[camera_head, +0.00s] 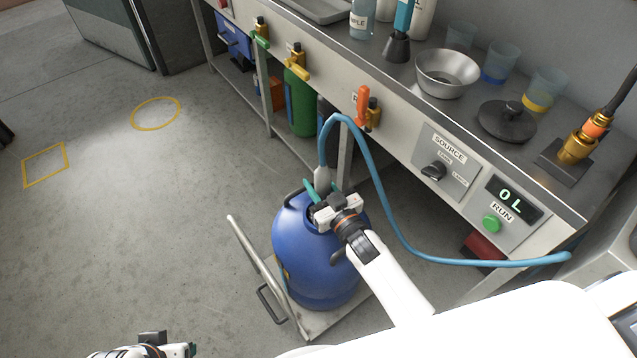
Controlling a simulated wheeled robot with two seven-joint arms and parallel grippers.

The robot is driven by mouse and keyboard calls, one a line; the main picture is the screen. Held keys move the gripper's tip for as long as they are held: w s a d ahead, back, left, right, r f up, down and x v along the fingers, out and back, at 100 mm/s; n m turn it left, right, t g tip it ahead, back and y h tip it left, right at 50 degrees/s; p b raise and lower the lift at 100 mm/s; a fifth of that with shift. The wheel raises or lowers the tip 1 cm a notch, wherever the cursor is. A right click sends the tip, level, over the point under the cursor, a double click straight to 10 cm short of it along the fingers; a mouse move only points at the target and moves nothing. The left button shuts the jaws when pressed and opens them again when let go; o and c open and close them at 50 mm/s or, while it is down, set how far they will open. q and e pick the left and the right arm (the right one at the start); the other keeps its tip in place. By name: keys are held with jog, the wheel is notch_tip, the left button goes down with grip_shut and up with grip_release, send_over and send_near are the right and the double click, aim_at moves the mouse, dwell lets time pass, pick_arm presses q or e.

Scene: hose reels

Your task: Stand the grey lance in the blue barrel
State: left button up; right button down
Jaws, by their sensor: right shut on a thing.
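The blue barrel (318,272) stands upright on a small trolley in the middle of the head view. My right gripper (321,190) is over the top of the barrel, shut on the grey lance (322,174). Only the lance's grey upper end shows, just above the jaws, with a blue hose (384,187) joined to it. The gripper and the barrel top hide the rest of the lance, so I cannot tell how deep it sits in the opening. My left gripper (168,347) is at the bottom left edge, partly cut off, away from the barrel.
A bowl (447,75) and cups stand on the bench. The floor at left is clear, with yellow markings (156,113).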

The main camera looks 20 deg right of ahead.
pick_arm(q)
jog(key=shift+r, duration=0.15)
pick_arm(e)
jog(key=c, duration=0.9)
grip_release()
jog(key=shift+f, duration=0.1)
jog(key=shift+s, duration=0.25)
jog(key=v, duration=0.2)
jog(key=shift+s+d+p, duration=0.15)
jog(key=shift+s+p, duration=0.2)
jog(key=shift+p, duration=0.05)
pick_arm(q)
jog(key=p+x, duration=0.1)
jog(key=x, duration=0.4)
jog(key=shift+d+f, duration=0.1)
jog(key=shift+f, duration=0.15)
pick_arm(e)
jog(key=v, duration=0.8)
jog(key=shift+s, duration=0.4)
jog(key=shift+d, duration=0.1)
